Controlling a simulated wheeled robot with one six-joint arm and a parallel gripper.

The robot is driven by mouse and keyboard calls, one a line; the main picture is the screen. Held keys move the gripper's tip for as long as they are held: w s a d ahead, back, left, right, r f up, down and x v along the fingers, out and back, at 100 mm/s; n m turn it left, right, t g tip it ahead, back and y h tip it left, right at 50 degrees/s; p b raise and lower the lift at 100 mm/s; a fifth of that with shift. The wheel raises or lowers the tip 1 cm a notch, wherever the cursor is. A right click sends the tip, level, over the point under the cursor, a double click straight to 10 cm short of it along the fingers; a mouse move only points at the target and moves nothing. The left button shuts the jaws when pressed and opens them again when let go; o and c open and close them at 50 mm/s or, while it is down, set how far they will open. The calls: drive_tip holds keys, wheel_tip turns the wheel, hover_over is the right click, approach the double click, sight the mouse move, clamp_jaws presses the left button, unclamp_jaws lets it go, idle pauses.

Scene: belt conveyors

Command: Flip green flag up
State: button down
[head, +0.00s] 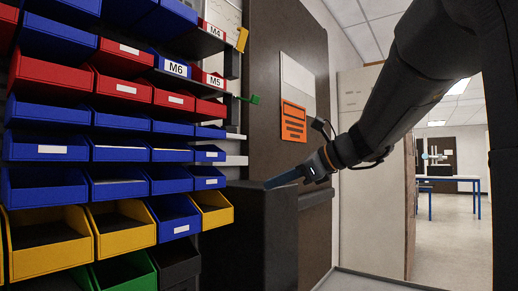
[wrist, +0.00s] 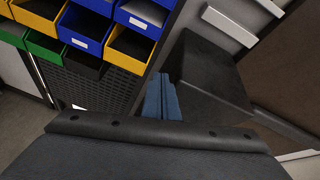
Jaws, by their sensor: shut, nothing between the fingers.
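The green flag (head: 254,99) shows in the head view at the right edge of the bin rack. It sticks out sideways to the right, roughly level. It is not seen in the wrist view. My gripper (head: 268,186) is lower and to the right of the flag in the picture, clear of it, in front of a dark box. Its blue fingers are together with nothing between them, and they also show in the wrist view (wrist: 163,97).
A yellow flag (head: 241,39) stands upright above the green one. A rack of red, blue and yellow bins (head: 122,154) fills the left. The dark box (head: 254,239) stands close below my gripper. An orange notice (head: 293,121) hangs on the brown panel behind.

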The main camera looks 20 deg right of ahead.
drive_tip(key=s+d+r+m+t+y+b, duration=0.1)
drive_tip(key=d+r+m+t+y+b, duration=0.2)
drive_tip(key=r, duration=1.3)
drive_tip(key=w+a+r+t+p, duration=0.1)
drive_tip(key=w+a+r+p, duration=0.2)
drive_tip(key=w+a+r, duration=0.1)
drive_tip(key=w+a, duration=0.1)
drive_tip(key=w, duration=0.1)
drive_tip(key=shift+w+m, duration=0.3)
drive_tip(key=shift+w, duration=0.05)
drive_tip(key=shift+d+r+p, duration=0.15)
drive_tip(key=shift+p, duration=0.4)
